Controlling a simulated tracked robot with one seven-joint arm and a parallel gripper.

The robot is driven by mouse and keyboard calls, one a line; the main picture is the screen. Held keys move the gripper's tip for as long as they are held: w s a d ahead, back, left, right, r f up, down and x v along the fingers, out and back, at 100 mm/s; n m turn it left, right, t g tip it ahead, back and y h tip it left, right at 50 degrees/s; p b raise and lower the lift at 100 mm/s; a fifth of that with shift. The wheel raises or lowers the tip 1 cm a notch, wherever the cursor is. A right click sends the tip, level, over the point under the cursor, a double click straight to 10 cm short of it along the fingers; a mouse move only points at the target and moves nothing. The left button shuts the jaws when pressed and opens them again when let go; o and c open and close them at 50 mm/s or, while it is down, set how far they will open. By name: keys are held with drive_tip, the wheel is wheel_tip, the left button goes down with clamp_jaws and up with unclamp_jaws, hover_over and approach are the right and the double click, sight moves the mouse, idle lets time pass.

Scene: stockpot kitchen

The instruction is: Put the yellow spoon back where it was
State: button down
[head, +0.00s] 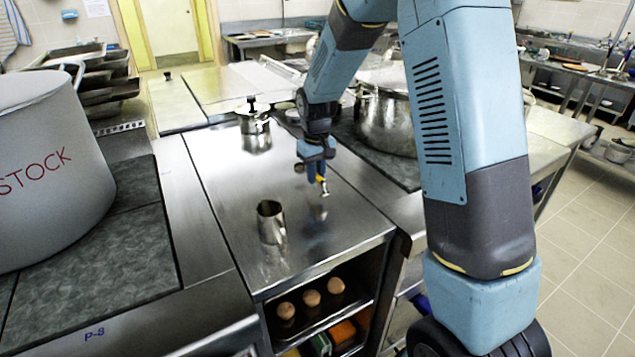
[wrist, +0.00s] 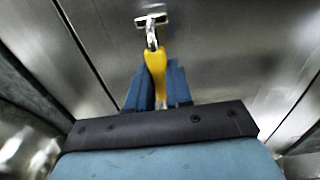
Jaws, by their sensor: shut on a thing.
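The yellow spoon (wrist: 155,64) is between the blue fingers of my gripper (wrist: 159,88) in the wrist view, its metal end sticking out beyond the fingertips. In the head view my gripper (head: 317,172) is above the steel counter, and the spoon (head: 323,186) hangs from it with the metal end pointing down. The metal end looks apart from the counter, though the gap is hard to judge. My gripper is shut on the spoon's yellow part.
A steel cup (head: 271,222) stands on the counter (head: 215,190) to the front left of my gripper. A lidded steel pot (head: 255,130) stands behind it. A large steel pot (head: 388,125) is at the right, a stock pot (head: 50,165) at the left. Eggs (head: 311,298) lie on a shelf below.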

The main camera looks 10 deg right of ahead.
drive_tip(key=shift+f, duration=1.65)
drive_tip(key=c, duration=0.9)
unclamp_jaws()
drive_tip(key=shift+c, duration=0.2)
